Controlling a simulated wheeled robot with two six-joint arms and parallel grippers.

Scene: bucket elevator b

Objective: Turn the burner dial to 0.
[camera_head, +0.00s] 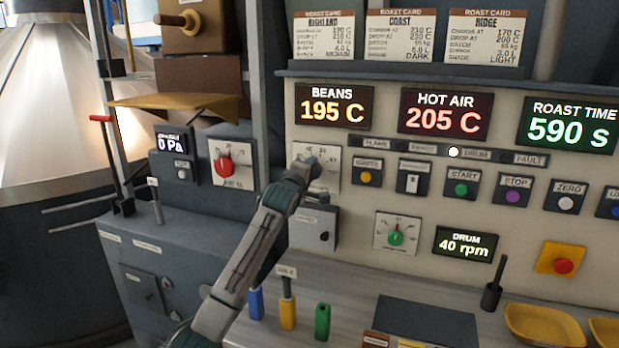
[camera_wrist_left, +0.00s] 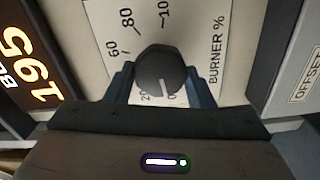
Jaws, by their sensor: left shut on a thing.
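The burner dial (camera_wrist_left: 160,68) is a round dark knob on a white plate marked "BURNER %" (camera_wrist_left: 215,50). The plate also shows in the head view (camera_head: 328,156). In the left wrist view its white pointer mark points down, close to the "20" and the lower end of the scale. The "60", "80" and "100" marks lie above the knob. The "0" mark is not clearly visible. My left gripper (camera_wrist_left: 161,82) is shut on the dial, one blue-grey finger on each side. In the head view my left gripper (camera_head: 303,172) covers the dial. My right gripper is not in view.
A red knob (camera_head: 224,165) is left of the burner plate, and a yellow ignite button (camera_head: 366,178) is right. A grey box (camera_head: 313,232) and a green drum dial (camera_head: 396,238) sit below. Colored handles stand on the counter (camera_head: 349,294) beside my left arm.

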